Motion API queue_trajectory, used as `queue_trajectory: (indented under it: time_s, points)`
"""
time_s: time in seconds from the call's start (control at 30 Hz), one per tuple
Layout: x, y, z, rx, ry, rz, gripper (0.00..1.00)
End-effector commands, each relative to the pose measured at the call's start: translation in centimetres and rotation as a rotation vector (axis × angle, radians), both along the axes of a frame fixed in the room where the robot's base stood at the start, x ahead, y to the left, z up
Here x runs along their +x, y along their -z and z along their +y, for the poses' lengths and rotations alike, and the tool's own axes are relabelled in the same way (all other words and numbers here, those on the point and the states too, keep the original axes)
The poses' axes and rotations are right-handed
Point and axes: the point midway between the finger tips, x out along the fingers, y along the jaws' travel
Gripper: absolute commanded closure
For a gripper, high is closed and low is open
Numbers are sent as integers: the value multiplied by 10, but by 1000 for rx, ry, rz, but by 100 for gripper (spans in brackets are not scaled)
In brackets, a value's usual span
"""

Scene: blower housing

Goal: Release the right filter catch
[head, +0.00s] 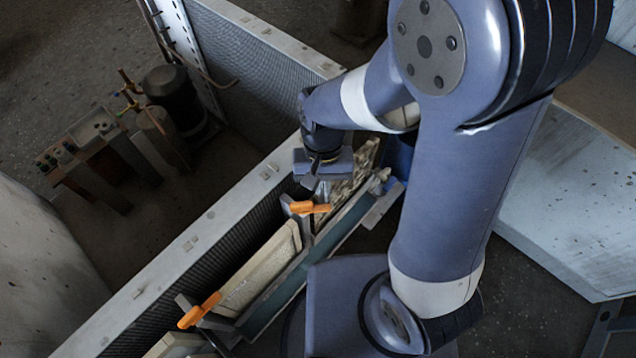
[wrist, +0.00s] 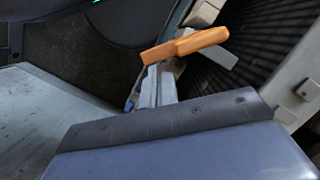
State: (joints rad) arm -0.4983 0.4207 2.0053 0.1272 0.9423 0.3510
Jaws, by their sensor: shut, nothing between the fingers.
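Two orange catch levers show in the head view. The right filter catch (head: 311,208) is the upper right one, on a grey bracket between filter panels. The left catch (head: 199,311) is lower left. My gripper (head: 311,187) points down just above the right catch, its jaws shut and empty. In the wrist view the orange lever (wrist: 186,46) lies slantwise just beyond the narrow shut fingertips (wrist: 151,72). The fingers overlap its near edge in the picture. I cannot tell whether they touch it. The catch's pivot is partly hidden.
A pale filter panel (head: 261,268) sits between the catches, and a dirtier one (head: 349,185) is partly hidden behind my gripper. A long metal housing rail (head: 190,238) runs beside them. A dark motor and pipes (head: 172,95) stand farther left, beyond the rail.

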Motion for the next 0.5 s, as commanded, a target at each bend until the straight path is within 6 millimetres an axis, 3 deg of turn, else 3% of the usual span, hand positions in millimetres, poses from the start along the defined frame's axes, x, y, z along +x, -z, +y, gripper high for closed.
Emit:
queue_trajectory:
  time_s: [0.5]
  points:
    - [-25, -1, -10, 0, 482, 1, 100]
